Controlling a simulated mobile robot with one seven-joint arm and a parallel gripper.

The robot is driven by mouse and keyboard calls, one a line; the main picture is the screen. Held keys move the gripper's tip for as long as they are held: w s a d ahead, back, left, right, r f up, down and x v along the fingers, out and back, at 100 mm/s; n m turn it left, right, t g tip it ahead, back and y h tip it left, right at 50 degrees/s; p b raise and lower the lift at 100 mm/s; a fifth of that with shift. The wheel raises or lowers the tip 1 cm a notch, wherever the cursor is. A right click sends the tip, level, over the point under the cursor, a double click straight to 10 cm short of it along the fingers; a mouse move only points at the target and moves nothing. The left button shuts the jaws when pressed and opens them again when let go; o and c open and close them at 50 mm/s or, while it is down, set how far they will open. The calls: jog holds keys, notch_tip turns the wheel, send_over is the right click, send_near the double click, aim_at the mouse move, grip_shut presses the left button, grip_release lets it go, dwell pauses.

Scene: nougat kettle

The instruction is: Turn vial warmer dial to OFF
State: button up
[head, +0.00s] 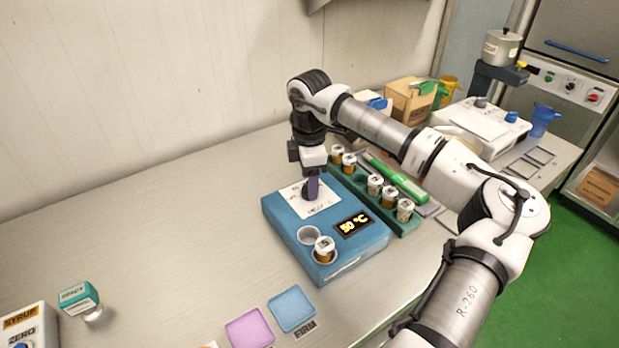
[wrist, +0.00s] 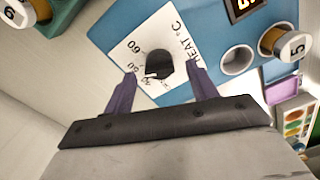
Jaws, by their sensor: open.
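The vial warmer (head: 283,232) is a blue box on the bench with a display reading 50 °C (head: 353,224). Its dial (wrist: 159,65) is a black knob on a white scale plate (wrist: 135,38) marked HEAT °C, seen in the wrist view. A white mark on the knob lies at its lower left, near small numbers that I cannot read fully. My gripper (head: 312,188) points down over the dial and hides most of it in the head view. In the wrist view my gripper (wrist: 161,88) is open, one finger on each side of the knob, apart from it.
A capped vial (head: 324,249) sits in one warmer well beside an empty well (head: 308,235). A green rack (head: 408,222) with several vials stands close on the right. Purple (head: 249,328) and blue (head: 291,308) pads lie in front. The bench to the left is mostly clear.

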jog(key=shift+f, duration=1.05)
jog(key=c, duration=1)
